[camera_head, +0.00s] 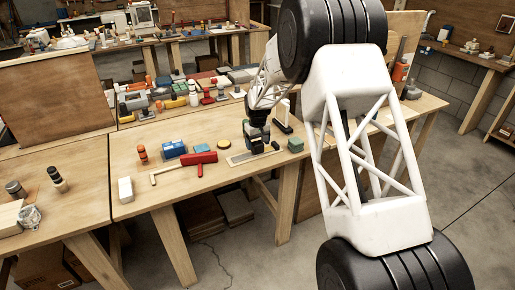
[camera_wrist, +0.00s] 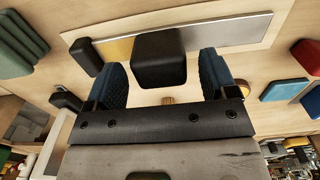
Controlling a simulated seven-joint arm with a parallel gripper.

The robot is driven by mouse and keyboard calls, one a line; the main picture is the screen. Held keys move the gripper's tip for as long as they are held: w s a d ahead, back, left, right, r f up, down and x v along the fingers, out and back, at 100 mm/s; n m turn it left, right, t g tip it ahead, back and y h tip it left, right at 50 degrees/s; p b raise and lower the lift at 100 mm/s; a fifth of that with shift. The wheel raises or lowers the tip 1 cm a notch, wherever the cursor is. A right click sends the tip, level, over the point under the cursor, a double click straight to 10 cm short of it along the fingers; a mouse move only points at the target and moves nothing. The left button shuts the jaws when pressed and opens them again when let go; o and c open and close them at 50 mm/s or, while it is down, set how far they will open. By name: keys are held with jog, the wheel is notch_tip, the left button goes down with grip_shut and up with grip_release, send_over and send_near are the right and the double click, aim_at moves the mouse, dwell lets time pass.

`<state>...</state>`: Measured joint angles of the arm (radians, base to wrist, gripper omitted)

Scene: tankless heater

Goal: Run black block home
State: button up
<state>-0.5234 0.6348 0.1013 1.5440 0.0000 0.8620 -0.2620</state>
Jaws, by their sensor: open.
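The black block (camera_wrist: 158,58) lies over a long strip (camera_wrist: 225,32) in the wrist view, across the border of its gold part (camera_wrist: 116,49) and its silver part. My gripper (camera_wrist: 165,78) is open, with one dark blue finger on each side of the block. Small gaps show between the fingers and the block. In the head view the strip (camera_head: 238,159) lies on the table under my gripper (camera_head: 257,146); the block is hard to make out there. A dark end piece (camera_wrist: 86,57) sits at the gold end of the strip.
A smaller black piece (camera_wrist: 66,99) is near the gold end. Green blocks (camera_head: 295,145) stand to the right of the strip in the head view. A red block (camera_head: 199,158), a blue box (camera_head: 174,149) and a yellow disc (camera_head: 202,141) lie to its left. The table front is mostly clear.

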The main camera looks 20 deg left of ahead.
aim_at(238, 158)
jog(key=shift+f, duration=1.45)
jog(key=shift+c, duration=0.2)
jog(key=c, duration=1.3)
jog(key=shift+o, duration=0.2)
jog(key=s+a, duration=0.6)
jog(key=shift+s+a, duration=0.3)
jog(key=shift+a, duration=0.1)
jog(key=o, duration=1.3)
jog(key=shift+r, duration=0.1)
notch_tip(238, 158, up, 8)
